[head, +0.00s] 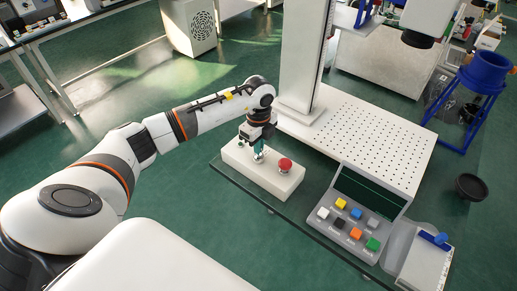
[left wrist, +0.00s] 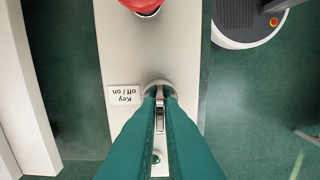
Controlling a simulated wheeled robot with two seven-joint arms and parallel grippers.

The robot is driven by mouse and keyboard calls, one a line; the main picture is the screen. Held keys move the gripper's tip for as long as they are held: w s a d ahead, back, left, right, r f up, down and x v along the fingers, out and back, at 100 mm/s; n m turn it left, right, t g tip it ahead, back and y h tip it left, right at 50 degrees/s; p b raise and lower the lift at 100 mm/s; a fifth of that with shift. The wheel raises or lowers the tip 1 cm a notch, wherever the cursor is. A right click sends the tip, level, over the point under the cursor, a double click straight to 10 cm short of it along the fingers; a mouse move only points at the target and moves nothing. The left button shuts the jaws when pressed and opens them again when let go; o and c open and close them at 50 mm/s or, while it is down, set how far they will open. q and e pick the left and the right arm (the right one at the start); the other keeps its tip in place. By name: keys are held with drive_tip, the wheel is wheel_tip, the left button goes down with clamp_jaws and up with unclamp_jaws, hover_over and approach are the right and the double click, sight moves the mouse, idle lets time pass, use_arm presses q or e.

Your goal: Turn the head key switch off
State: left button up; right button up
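The key switch (left wrist: 159,86) is a silver round lock on a white box (head: 285,183), with an upright metal key (left wrist: 159,117) in it. My left gripper (head: 259,152) points down over the switch. In the left wrist view its green fingers (left wrist: 160,100) stand on both sides of the key and look closed on it. In the head view the gripper hides most of the switch. My right gripper does not show.
A red mushroom button (head: 285,165) sits on the same box, close to the gripper. A small green light (left wrist: 156,158) is on the box's other side. A control panel (head: 355,213) with coloured buttons, a perforated plate (head: 365,145) and a white column (head: 305,55) stand nearby.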

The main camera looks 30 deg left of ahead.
use_arm(q)
drive_tip(key=o, duration=0.4)
wheel_tip(320, 180, up, 7)
drive_tip(key=p, duration=0.5)
drive_tip(key=shift+p, duration=0.3)
